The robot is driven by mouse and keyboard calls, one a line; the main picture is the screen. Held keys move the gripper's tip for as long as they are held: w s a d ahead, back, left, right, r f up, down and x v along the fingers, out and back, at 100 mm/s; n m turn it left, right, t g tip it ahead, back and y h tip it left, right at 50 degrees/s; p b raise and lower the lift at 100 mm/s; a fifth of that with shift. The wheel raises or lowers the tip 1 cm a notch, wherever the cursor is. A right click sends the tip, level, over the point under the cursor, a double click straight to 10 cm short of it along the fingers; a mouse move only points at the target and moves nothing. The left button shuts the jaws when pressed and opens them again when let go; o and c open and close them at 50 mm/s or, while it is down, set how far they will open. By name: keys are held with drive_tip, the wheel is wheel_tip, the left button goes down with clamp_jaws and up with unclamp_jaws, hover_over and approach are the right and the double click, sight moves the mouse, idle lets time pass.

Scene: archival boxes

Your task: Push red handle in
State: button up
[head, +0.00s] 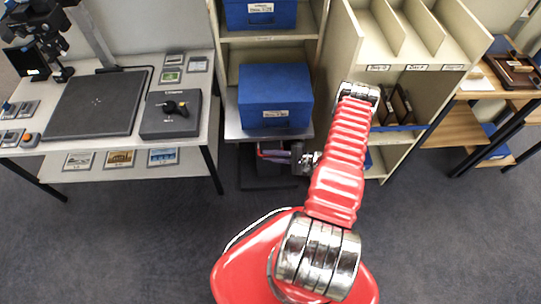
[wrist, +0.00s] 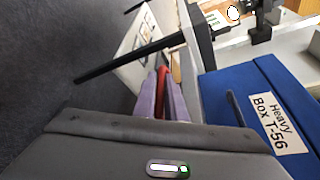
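A narrow red piece, which looks like the red handle (wrist: 160,90), shows between my two purple fingers in the wrist view. The fingers hide most of it, and I cannot tell whether they touch it. My gripper (head: 272,154) reaches left at the end of my red arm in the head view, low at the front of a metal stand, below a blue box (head: 275,95). My fingers also show in the wrist view (wrist: 160,100), with a narrow gap between them. The blue box (wrist: 256,95) is at the right there, labelled "Heavy Box T-56".
A table (head: 206,128) with a dark mat and a grey box with a black knob stands left. A cream divided shelf (head: 440,40) stands right of the stand, with a wooden shelf unit (head: 455,135) beyond. Grey floor (head: 120,240) is clear at the front left.

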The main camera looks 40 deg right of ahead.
clamp_jaws()
drive_tip(key=shift+w+d, duration=0.5)
drive_tip(key=shift+w, duration=0.2)
drive_tip(key=shift+w+d, duration=0.5)
drive_tip(key=shift+w, duration=0.2)
drive_tip(key=shift+o, duration=0.7)
unclamp_jaws()
drive_tip(key=o, duration=0.3)
drive_tip(key=shift+o, duration=0.2)
